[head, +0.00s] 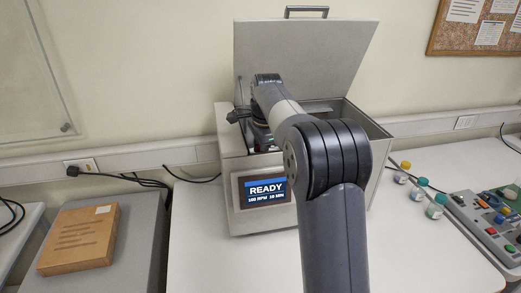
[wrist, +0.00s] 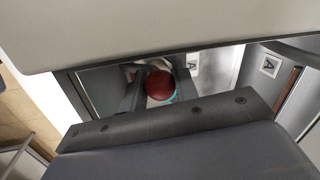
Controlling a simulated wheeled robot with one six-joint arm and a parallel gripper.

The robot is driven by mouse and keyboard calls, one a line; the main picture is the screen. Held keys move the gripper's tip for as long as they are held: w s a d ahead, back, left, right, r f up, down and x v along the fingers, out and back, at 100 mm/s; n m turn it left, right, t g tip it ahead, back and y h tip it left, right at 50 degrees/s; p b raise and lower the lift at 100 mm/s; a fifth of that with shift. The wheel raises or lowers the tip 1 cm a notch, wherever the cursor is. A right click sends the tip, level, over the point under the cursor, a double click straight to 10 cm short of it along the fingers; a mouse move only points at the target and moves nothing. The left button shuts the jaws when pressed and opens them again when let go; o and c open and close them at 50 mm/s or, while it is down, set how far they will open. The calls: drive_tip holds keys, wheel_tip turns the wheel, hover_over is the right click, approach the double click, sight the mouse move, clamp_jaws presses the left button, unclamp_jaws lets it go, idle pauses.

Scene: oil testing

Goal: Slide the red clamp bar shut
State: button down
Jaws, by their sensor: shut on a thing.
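The red clamp bar (wrist: 160,86) shows in the wrist view as a round red end, inside the open tester. My gripper (wrist: 160,92) reaches down into the tester, and its dark fingers stand on either side of this red end, shut on it. The rest of the bar is hidden, and I cannot tell how far it has slid. A bit of teal shows just below the red end. In the head view my arm covers most of the tester's inside, and the bar is hidden there.
The tester (head: 228,190) has its lid (head: 305,50) raised, and its screen (head: 266,190) reads READY. Walls marked A (wrist: 269,65) stand close around the gripper. Capped sample jars (head: 436,206) and a control box (head: 485,225) stand at right.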

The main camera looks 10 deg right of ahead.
drive_tip(key=shift+w+r, duration=0.15)
drive_tip(key=shift+w, duration=1.1)
drive_tip(key=c, duration=1.1)
unclamp_jaws()
drive_tip(key=shift+w, duration=0.1)
drive_tip(key=r, duration=0.3)
drive_tip(key=s+r, duration=0.1)
drive_tip(key=r, duration=0.3)
drive_tip(key=s+r, duration=0.1)
drive_tip(key=r, duration=0.2)
drive_tip(key=shift+d+r, duration=0.2)
drive_tip(key=shift+r, duration=0.05)
